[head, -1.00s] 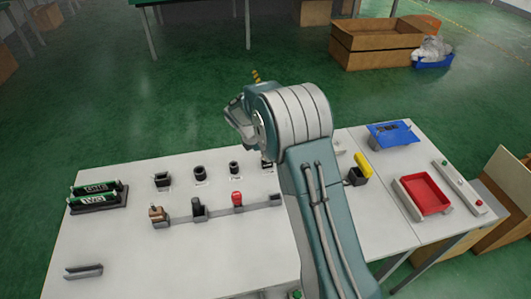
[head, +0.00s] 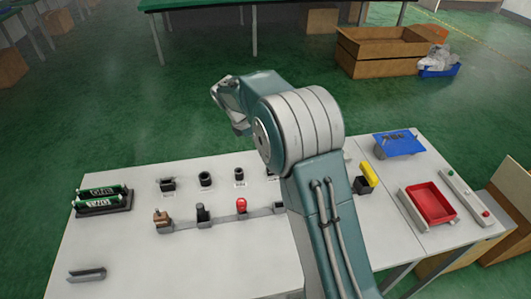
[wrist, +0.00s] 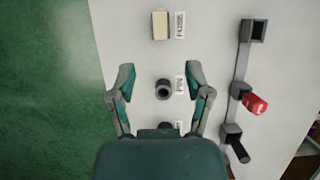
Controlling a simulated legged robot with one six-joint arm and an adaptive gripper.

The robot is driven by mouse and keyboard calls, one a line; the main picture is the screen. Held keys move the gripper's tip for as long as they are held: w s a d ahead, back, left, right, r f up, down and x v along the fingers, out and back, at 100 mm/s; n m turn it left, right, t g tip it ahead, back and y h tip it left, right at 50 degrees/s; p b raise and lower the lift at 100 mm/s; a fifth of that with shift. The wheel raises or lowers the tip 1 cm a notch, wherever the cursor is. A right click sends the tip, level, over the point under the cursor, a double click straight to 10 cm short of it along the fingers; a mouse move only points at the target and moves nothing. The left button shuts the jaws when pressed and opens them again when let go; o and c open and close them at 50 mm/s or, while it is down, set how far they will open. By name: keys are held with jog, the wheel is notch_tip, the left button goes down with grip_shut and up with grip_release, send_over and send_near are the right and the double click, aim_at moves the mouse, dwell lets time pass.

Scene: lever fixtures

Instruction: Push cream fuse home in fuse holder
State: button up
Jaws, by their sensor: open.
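The cream fuse (wrist: 161,26) is a pale block at the top of the wrist view, beside a printed label. A dark edge of its holder shows around it; I cannot tell how deep it sits. In the head view a dark holder (head: 271,172) beside my arm is partly hidden, and the cream face is not clear there. My gripper (wrist: 162,70) is open and empty above the bench, with its fingers spread either side of a black round socket (wrist: 163,89), apart from the fuse. It also shows in the head view (head: 228,103).
A grey rail (head: 222,217) carries a brown piece (head: 162,217), a dark lever (head: 201,212) and a red-knobbed lever (head: 241,205). Black sockets (head: 205,179) stand behind it. A red tray (head: 432,202) and blue tray (head: 399,144) are at right. The front-left bench is mostly clear.

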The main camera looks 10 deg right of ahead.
jog(key=shift+v, duration=1.1)
jog(key=s+d+r+m+t+y, duration=0.35)
jog(key=s+r+m, duration=0.55)
jog(key=s+r, duration=0.55)
jog(key=s+d+f+m+t+y, duration=0.1)
jog(key=s+m, duration=0.8)
jog(key=s, duration=1)
jog(key=shift+s+d+f+t, duration=0.3)
jog(key=shift+f+t, duration=0.25)
jog(key=shift+f, duration=0.25)
